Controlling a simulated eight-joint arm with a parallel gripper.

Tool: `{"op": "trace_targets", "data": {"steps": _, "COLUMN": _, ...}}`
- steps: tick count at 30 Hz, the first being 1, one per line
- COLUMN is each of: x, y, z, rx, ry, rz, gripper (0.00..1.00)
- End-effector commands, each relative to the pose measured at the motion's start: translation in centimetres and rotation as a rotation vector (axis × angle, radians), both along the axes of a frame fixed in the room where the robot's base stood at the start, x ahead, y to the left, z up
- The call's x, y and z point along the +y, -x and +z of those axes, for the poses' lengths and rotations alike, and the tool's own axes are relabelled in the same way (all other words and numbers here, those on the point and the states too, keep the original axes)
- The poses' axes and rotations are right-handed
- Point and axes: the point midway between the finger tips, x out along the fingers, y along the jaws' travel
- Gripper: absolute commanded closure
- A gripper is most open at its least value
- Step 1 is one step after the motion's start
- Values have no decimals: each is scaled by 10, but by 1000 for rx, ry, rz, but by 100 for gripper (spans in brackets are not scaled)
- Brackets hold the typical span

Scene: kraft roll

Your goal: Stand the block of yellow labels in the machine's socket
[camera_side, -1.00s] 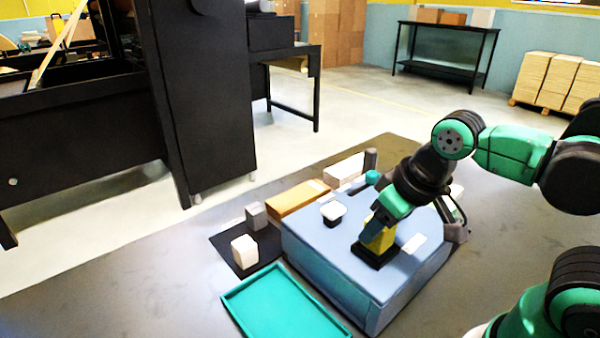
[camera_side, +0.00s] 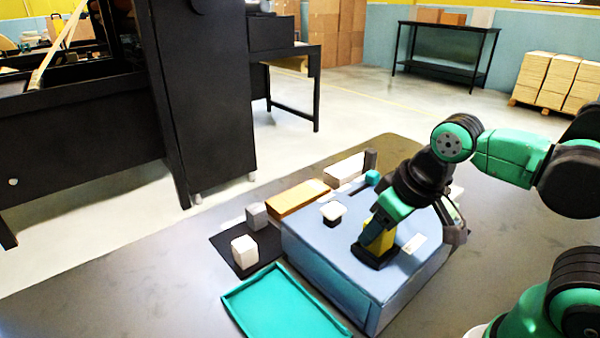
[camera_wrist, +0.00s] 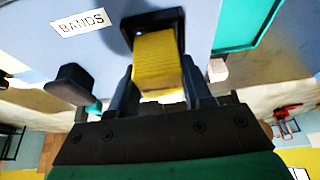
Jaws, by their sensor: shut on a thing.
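The block of yellow labels (camera_side: 377,238) is upright between the fingers of my gripper (camera_side: 382,226), which is shut on it. Its lower end is at the black socket (camera_side: 368,258) on top of the pale blue machine (camera_side: 330,270). In the wrist view the yellow block (camera_wrist: 157,65) runs from between the fingers (camera_wrist: 160,88) to the dark socket (camera_wrist: 135,22), its far end within the socket's outline. How deep it sits is hidden.
A white-topped black knob (camera_side: 333,212) and a white label (camera_side: 414,243) are on the machine top. The label reads "BANDS" in the wrist view. An empty teal tray (camera_side: 285,302), a white block (camera_side: 244,251), a grey block (camera_side: 257,215) and a tan box (camera_side: 298,198) stand around it.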

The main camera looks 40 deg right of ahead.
Motion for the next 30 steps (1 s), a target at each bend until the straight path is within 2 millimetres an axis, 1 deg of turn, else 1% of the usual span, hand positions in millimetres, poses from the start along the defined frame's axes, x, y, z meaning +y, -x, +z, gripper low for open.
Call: {"op": "trace_targets", "data": {"steps": 30, "x": 0, "y": 0, "z": -11, "rx": 0, "ry": 0, "rz": 0, "gripper": 100}}
